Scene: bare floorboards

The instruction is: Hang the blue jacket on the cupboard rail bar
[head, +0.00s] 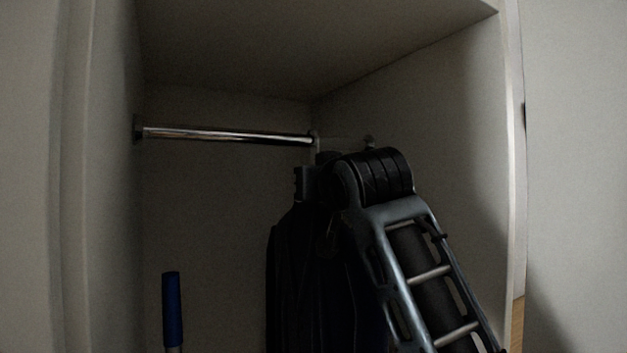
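The cupboard rail bar (230,135) is a shiny metal rod running across the upper part of the cupboard. The dark blue, nearly black jacket (288,275) hangs upright below the bar's right part, inside the cupboard. My gripper (304,182) is at the top of the jacket, just below the bar. A small pale upright piece (317,146) shows above the gripper at bar height; it may be a hanger hook. I cannot tell whether it rests on the bar. The fingers are dark and partly hidden, so their grip is unclear. My arm covers the jacket's right side.
The cupboard's left wall (105,200), right wall (470,150) and top panel (300,45) enclose the bar closely. A blue-topped stick or handle (172,305) stands at the lower left. The space under the bar's left half is otherwise clear.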

